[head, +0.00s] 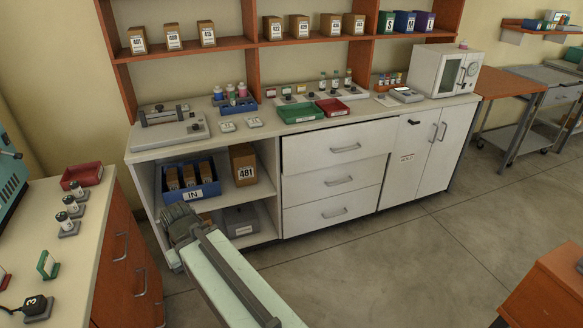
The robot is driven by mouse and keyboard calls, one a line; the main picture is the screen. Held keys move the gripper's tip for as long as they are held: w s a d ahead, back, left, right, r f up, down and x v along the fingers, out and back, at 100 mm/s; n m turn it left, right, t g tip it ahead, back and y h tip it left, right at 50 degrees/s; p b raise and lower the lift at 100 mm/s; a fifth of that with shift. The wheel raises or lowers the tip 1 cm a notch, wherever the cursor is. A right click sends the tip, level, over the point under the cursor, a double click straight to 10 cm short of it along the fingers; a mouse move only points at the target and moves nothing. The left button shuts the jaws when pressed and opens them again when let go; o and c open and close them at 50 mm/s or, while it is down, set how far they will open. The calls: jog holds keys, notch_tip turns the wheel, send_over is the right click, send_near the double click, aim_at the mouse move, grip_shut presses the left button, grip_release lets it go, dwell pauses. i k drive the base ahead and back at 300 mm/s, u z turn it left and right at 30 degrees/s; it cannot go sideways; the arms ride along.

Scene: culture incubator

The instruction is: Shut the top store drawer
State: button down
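The top store drawer (325,157) is the uppermost of three white drawers in the bench cabinet. Its front looks a little proud of the drawers below, with a dark gap along its upper edge, so it seems slightly open. It has a grey bar handle (345,148). The middle drawer (310,184) and bottom drawer (308,218) look flush. My gripper (178,218) is at the end of my arm, in front of the open shelves left of the drawers and apart from them. Its fingers are too unclear to tell open from shut.
A blue IN bin (193,194) and a box marked 481 (243,165) stand on the open shelf. A white double-door cupboard (417,150) adjoins the drawers on the right. An orange-fronted counter (128,255) stands at left. The floor before the drawers (390,260) is clear.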

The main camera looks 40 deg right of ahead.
aim_at(300, 152)
jog(key=z, duration=0.15)
jog(key=i, duration=0.9)
jog(key=u, duration=0.1)
